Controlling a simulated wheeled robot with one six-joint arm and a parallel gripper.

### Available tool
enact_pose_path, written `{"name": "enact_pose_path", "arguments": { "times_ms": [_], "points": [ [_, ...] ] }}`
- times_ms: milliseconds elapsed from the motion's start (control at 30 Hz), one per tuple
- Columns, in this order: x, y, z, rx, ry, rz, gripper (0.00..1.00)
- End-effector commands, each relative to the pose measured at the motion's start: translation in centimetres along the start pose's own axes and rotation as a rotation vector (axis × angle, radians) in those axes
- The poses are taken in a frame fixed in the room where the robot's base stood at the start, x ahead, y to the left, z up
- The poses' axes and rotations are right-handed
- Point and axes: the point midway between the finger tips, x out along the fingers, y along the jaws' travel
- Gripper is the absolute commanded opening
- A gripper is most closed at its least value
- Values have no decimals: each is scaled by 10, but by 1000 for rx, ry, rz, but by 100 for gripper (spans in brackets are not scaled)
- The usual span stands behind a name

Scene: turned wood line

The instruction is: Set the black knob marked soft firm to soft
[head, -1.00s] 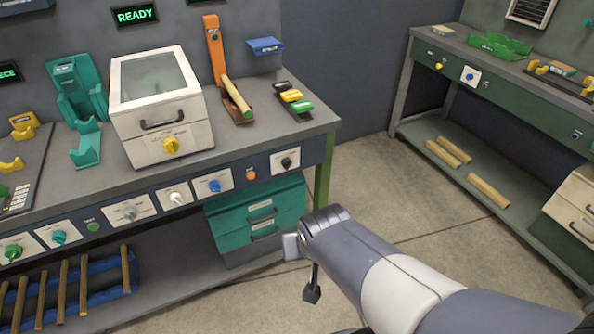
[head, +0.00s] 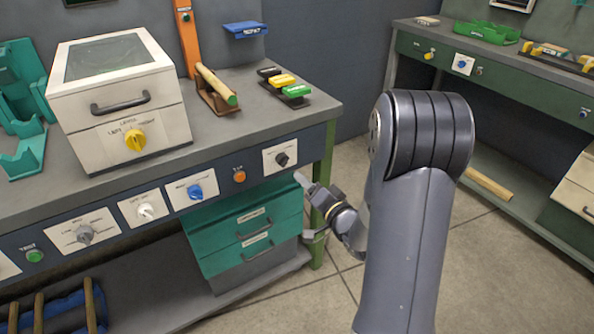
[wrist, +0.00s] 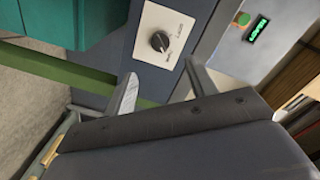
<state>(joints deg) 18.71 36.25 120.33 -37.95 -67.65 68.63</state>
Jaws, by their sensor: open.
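The black knob (head: 282,159) sits on a white plate (head: 270,164) at the right end of the bench's front panel. In the wrist view the knob (wrist: 160,41) shows on its plate with small lettering too blurred to read fully. My gripper (wrist: 160,82) is open, its two fingers apart below the knob in that view, with nothing between them. In the head view my gripper (head: 306,186) is in front of the panel, just right of and below the knob, apart from it. The knob's pointer direction is hard to tell.
An orange button (head: 239,176) and a blue knob (head: 195,192) are left of the black knob. Teal drawers (head: 250,225) stand under the bench, close to my gripper. A green bench leg (head: 323,200) is just right. Open floor lies between the two benches.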

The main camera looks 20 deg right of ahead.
Motion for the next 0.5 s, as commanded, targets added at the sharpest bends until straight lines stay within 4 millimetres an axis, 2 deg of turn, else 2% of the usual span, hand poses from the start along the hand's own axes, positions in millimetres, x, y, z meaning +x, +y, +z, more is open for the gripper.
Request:
{"name": "enact_pose_path", "arguments": {
  "times_ms": [33, 267, 500],
  "points": [
    [1, 6, 5, 24, 1, -25, 54],
    [11, 4, 6, 60, 3, -73, 54],
    [53, 1, 6, 57, 2, -72, 54]
  ]
}}
